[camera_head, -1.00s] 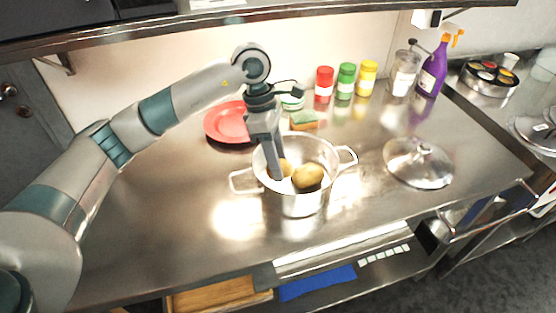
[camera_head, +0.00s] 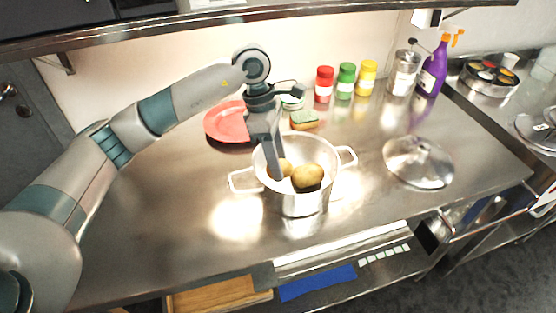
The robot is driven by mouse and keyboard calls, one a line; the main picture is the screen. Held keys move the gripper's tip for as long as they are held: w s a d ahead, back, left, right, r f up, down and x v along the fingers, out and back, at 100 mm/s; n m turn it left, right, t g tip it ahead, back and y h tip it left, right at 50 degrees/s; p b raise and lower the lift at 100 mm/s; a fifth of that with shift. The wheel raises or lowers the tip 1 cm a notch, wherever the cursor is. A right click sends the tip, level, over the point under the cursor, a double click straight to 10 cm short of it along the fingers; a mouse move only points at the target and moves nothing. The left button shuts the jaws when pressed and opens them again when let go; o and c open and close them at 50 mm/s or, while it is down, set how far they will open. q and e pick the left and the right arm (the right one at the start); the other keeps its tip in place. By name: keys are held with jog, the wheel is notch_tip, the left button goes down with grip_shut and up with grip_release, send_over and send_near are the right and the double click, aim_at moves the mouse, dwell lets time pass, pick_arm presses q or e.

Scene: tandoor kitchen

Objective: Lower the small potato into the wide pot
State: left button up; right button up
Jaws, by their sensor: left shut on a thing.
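The wide pot (camera_head: 303,205) is a silver two-handled pot standing open on the steel counter. My left gripper (camera_head: 276,172) reaches down inside its rim, at the left part of the opening. It is shut on the small potato (camera_head: 286,167), which is partly hidden behind the finger. A larger-looking brown potato (camera_head: 308,176) is in the pot, just right of the held one. I cannot tell whether the small potato touches the pot's floor. My right gripper is not in view.
A glass lid (camera_head: 418,163) lies on the counter right of the pot. Several spice jars (camera_head: 345,82), a metal canister (camera_head: 404,74) and a purple spray bottle (camera_head: 433,72) stand along the wall. The front-left counter is clear.

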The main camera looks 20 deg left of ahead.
pick_arm(q)
jog(key=shift+f, duration=0.2)
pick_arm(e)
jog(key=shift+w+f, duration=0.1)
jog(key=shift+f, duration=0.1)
pick_arm(q)
jog(key=o, duration=1.2)
jog(key=shift+c, duration=0.2)
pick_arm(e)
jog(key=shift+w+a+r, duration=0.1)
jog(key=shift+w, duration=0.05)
pick_arm(q)
jog(key=b+v, duration=0.3)
jog(key=v, duration=0.9)
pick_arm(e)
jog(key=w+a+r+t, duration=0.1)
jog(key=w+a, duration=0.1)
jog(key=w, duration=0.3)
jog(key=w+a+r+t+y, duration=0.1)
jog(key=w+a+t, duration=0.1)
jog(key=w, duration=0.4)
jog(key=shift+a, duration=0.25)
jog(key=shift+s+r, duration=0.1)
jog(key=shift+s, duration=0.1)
